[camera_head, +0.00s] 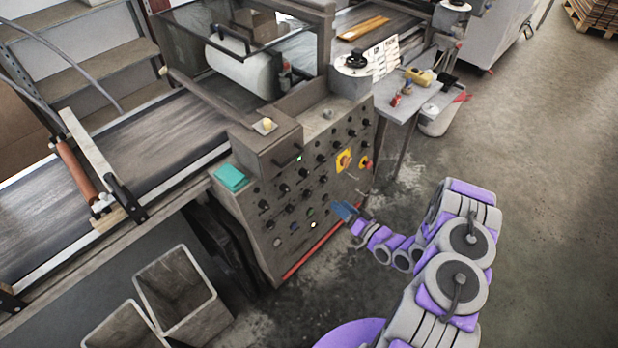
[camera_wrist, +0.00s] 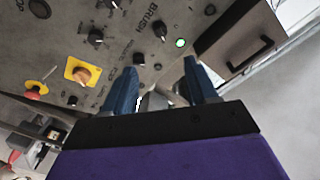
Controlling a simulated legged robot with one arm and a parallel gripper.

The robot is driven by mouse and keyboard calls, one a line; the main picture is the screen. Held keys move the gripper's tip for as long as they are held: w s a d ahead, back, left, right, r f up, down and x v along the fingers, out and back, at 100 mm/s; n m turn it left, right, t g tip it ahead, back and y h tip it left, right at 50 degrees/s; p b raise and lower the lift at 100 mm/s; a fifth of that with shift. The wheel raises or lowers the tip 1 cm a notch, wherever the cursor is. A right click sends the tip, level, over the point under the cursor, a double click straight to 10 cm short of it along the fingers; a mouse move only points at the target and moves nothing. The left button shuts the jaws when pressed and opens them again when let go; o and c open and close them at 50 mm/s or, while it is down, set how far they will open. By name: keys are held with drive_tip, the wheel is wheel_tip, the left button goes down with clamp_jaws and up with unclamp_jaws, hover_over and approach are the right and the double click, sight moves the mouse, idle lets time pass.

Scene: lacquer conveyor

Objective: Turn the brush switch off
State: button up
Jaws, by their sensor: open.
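The grey control panel (camera_head: 310,190) carries rows of black rotary knobs. In the wrist view, the word BRUSH is printed on the panel (camera_wrist: 115,55), with a black knob (camera_wrist: 160,30) beside it and a lit green lamp (camera_wrist: 180,43) close by. My gripper (camera_head: 343,211) is in front of the panel's lower right part in the head view. In the wrist view, the two blue fingers of my gripper (camera_wrist: 160,88) are spread apart with nothing held between them. The fingertips lie below the BRUSH knob in the picture. I cannot tell their exact distance from the panel.
A yellow-backed rotary switch (camera_wrist: 82,72) and a red button (camera_wrist: 36,88) are left of the fingers in the wrist view. A box with a handle (camera_wrist: 238,38) protrudes at right. Two open bins (camera_head: 180,290) stand left of the panel. Floor at right is clear.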

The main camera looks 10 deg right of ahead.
sight(305, 173)
drive_tip(key=shift+b+x, duration=1.95)
drive_tip(key=shift+x, duration=6.65)
drive_tip(key=shift+d, duration=0.1)
drive_tip(key=shift+r, duration=0.1)
drive_tip(key=c, duration=1.1)
